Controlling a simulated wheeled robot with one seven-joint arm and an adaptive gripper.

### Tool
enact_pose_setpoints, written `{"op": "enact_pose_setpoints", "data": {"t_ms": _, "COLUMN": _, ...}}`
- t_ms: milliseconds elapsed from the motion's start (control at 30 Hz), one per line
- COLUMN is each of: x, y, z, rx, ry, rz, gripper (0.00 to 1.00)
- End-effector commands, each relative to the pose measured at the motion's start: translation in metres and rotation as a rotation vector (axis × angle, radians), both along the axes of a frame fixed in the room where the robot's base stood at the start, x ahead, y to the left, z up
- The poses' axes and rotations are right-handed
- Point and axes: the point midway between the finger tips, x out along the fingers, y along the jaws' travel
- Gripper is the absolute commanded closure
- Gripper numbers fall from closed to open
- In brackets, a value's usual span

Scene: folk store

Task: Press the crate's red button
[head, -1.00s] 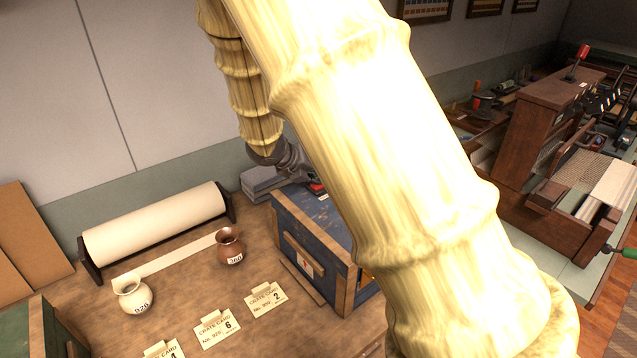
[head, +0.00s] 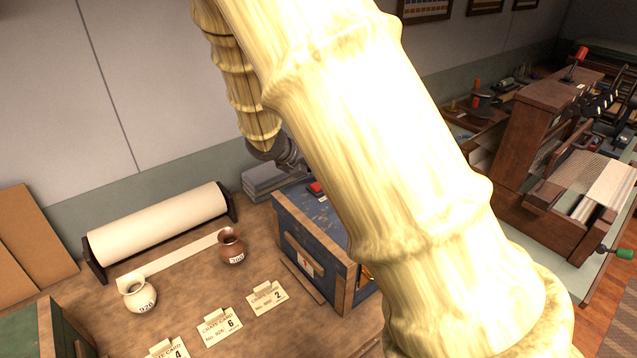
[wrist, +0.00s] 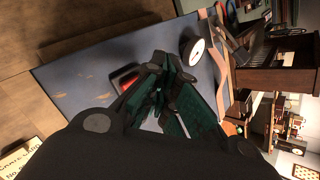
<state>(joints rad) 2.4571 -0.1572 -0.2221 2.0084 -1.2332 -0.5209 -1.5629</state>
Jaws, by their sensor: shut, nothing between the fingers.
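The blue wooden crate (head: 308,224) stands on the table, with pale wooden edging and a label on its front. Its red button (head: 316,188) sits on the top face, and it also shows in the wrist view (wrist: 126,81), partly hidden by my fingers. My gripper (wrist: 160,88) is shut and empty, with dark green finger pads, in front of the button in the wrist view. In the head view my gripper (head: 292,160) is at the back of the crate top, partly hidden behind my arm. I cannot tell whether the fingertips touch the crate.
A brown jar (head: 231,246), a white jar (head: 138,295) and crate cards (head: 267,298) are left of the crate. A paper roll (head: 160,222) lies behind them. Grey folded stacks (head: 270,181) lie behind the crate. A round white-faced object (wrist: 194,50) shows beyond my fingers.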

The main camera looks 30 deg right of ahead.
Motion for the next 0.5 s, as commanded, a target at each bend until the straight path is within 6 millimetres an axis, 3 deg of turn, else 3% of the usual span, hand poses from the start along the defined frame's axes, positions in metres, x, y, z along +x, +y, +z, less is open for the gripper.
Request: {"op": "enact_pose_setpoints", "data": {"t_ms": 500, "x": 0.0, "y": 0.0, "z": 0.041, "rx": -0.001, "ry": 0.0, "rz": -0.001, "gripper": 1.0}}
